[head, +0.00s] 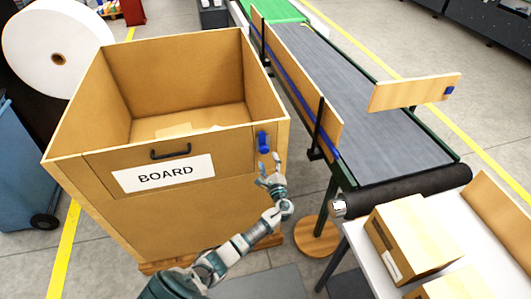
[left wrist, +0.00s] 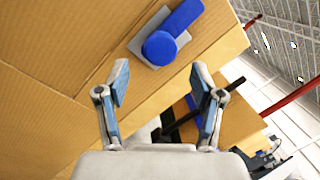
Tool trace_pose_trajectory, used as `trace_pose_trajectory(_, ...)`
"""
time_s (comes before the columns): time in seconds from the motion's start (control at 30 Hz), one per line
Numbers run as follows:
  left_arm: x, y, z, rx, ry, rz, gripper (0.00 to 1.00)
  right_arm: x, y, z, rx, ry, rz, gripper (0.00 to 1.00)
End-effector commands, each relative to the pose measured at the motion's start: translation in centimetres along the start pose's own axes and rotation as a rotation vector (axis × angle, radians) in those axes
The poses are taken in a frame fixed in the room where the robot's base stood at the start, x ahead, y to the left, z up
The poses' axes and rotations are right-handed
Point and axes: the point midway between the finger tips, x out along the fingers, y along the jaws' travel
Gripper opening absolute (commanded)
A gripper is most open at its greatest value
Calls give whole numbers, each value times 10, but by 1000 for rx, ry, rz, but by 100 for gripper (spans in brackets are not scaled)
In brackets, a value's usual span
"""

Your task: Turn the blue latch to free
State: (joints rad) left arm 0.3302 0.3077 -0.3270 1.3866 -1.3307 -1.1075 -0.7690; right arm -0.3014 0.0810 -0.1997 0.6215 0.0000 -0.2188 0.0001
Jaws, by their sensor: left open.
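The blue latch (head: 263,142) is on the front of the cardboard box marked BOARD (head: 110,225), near its right edge and to the right of the dark handle. In the left wrist view the latch (left wrist: 172,34) has a round hub on a grey plate and a lever pointing to the upper right. My left gripper (head: 269,163) is just below the latch in the head view. In the left wrist view the gripper (left wrist: 162,80) is open and empty, its fingers apart, with the latch beyond the fingertips and not touched. My right gripper is not in view.
A dark handle (head: 170,151) is on the box front, above the BOARD label. A grey conveyor (head: 335,85) with wooden side boards runs to the right of the box. A white table (head: 365,270) with small cartons (head: 408,238) stands at the lower right.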

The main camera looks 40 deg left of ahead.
Motion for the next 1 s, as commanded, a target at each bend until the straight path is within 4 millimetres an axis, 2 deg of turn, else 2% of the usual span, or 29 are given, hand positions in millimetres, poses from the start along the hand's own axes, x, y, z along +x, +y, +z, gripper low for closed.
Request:
trace_pose_trajectory(0.1, -25, 0, -1, -1, 2, -1, 67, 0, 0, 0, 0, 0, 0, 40)
trace_pose_trajectory(0.3, -50, 0, -2, 0, 0, -1, 67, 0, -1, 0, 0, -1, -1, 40)
trace_pose_trajectory(0.9, -54, 0, -2, 0, 1, -1, 67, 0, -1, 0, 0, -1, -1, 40)
trace_pose_trajectory(1.0, -56, 12, -13, -1, 32, 16, 67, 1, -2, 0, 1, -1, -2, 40)
